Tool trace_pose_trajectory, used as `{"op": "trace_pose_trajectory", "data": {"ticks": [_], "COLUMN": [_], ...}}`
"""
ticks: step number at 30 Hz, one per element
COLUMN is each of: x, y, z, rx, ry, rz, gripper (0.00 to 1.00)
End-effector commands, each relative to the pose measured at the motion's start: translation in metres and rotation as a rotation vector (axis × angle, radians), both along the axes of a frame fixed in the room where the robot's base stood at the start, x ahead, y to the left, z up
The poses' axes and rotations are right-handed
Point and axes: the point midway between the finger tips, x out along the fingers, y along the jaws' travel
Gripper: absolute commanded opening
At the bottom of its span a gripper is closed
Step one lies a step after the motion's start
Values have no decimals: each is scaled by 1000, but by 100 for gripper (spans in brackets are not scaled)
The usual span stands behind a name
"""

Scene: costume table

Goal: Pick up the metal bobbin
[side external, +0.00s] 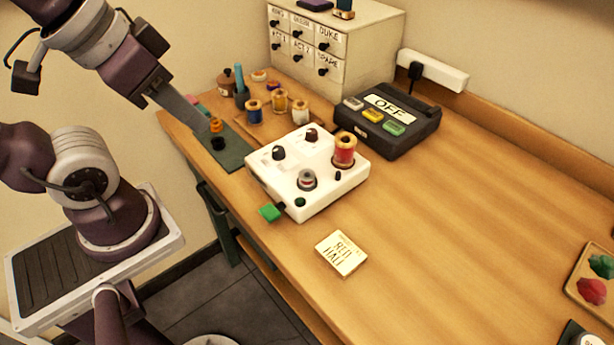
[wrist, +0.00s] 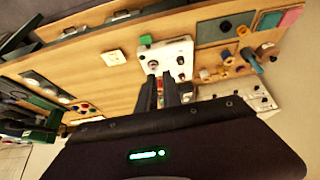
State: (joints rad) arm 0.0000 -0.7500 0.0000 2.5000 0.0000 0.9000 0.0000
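The metal bobbin (side external: 307,179) is a small silvery piece seated on the top of the white winder box (side external: 285,201). It is upright and uncovered in the side view. In the wrist view it is a tiny pale spot (wrist: 153,64) on the white box (wrist: 170,48), just beyond my fingertips. My gripper (wrist: 163,78) shows two dark fingers apart, with red and yellow items visible in the gap, seemingly in the background. In the side view my gripper (side external: 200,119) is high at the upper left, apart from the bobbin.
A red thread spool (side external: 345,148) stands on the box's far right corner. A green lever (side external: 270,213) sticks out in front. Thread spools (side external: 254,113) stand behind left, the "OFF" switch box (side external: 387,125) behind right. A card (side external: 341,254) lies in front; the table's middle right is clear.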

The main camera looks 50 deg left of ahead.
Motion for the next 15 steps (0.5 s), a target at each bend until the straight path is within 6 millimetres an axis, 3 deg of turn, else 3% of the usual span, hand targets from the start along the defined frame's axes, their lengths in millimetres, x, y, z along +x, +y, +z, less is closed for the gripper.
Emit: {"op": "trace_pose_trajectory", "data": {"ticks": [1,6,15], "x": [0,0,2], "y": [0,0,0], "z": [0,0,0], "rx": [0,0,-8], "ry": [0,0,5], "rz": [0,0,13], "gripper": [22,54,54]}}
